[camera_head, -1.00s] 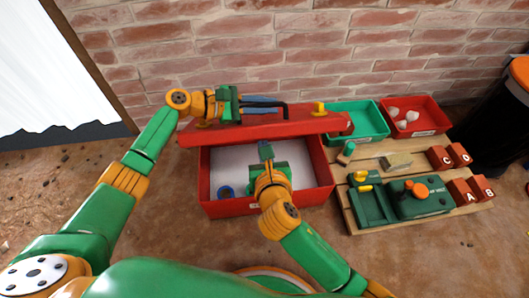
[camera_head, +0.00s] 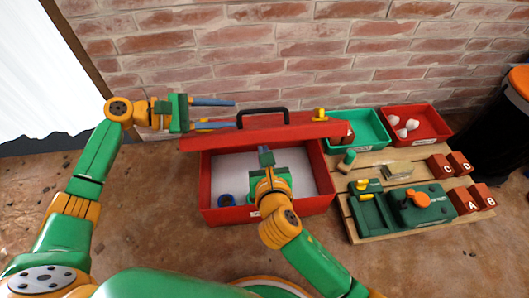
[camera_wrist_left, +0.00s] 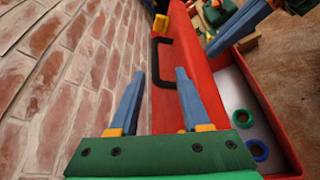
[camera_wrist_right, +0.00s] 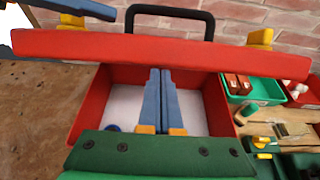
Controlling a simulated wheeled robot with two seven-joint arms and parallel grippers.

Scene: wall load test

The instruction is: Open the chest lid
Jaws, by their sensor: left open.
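The red chest (camera_head: 325,200) stands on the floor by the brick wall. Its red lid (camera_head: 290,130) is raised at the back, with a black handle (camera_head: 262,112) on it. The pale inside shows, with a blue ring (camera_wrist_left: 242,118) and a green ring (camera_wrist_left: 257,150) in the left wrist view. My left gripper (camera_head: 236,113) is open and empty at the lid's left part, its blue fingers pointing toward the handle but apart from it. My right gripper (camera_head: 266,151) is over the chest opening, in front of the lid; its fingers (camera_wrist_right: 160,72) are together with nothing visible between them.
To the right are a green bin (camera_head: 370,130), a red bin (camera_head: 428,125) with white pieces, and a wooden pallet (camera_head: 372,160) with a green device (camera_head: 422,205) and lettered red blocks (camera_head: 465,198). A black bin with an orange lid (camera_head: 518,82) stands far right. Floor at left is clear.

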